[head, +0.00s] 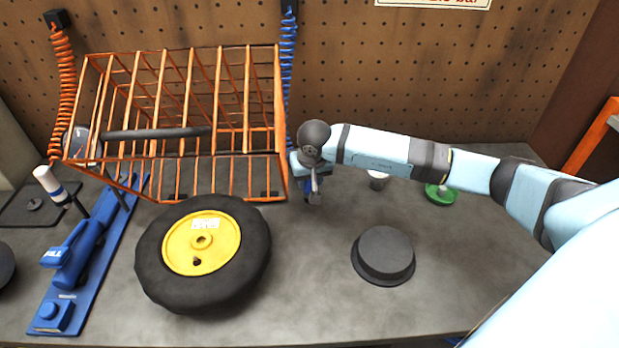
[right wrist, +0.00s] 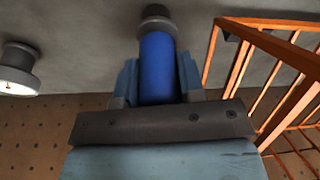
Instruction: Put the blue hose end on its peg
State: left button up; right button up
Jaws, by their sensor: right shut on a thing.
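My right gripper (head: 312,190) is beside the right end of the orange wire basket, above the bench. In the right wrist view it is shut on the blue hose end (right wrist: 157,68), a blue cylinder with a dark tip. In the head view the gripper mostly hides the hose end. The blue coiled hose (head: 288,50) hangs down the pegboard behind the basket's right edge. Right of the gripper stands a small grey piece with a white top (head: 378,178). Farther right is a green disc with a pale stub (head: 441,193). I cannot tell which piece is the peg.
The orange basket (head: 190,100) stands close left of the gripper. A black tyre with a yellow hub (head: 202,244) lies in front of it. A dark round block (head: 384,254) sits on the bench. A blue jack (head: 75,255) is at left. Bench at front right is clear.

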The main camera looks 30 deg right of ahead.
jog(key=shift+f+b, duration=0.3)
jog(key=shift+f, duration=0.15)
jog(key=o, duration=0.7)
jog(key=shift+p+v, duration=0.65)
jog(key=shift+v, duration=0.3)
jog(key=shift+p+v, duration=0.85)
jog(key=shift+v, duration=0.85)
jog(key=p+v, duration=0.3)
jog(key=v, duration=0.2)
jog(key=shift+s+r, duration=0.15)
jog(key=shift+r, duration=0.2)
jog(key=shift+f, duration=0.1)
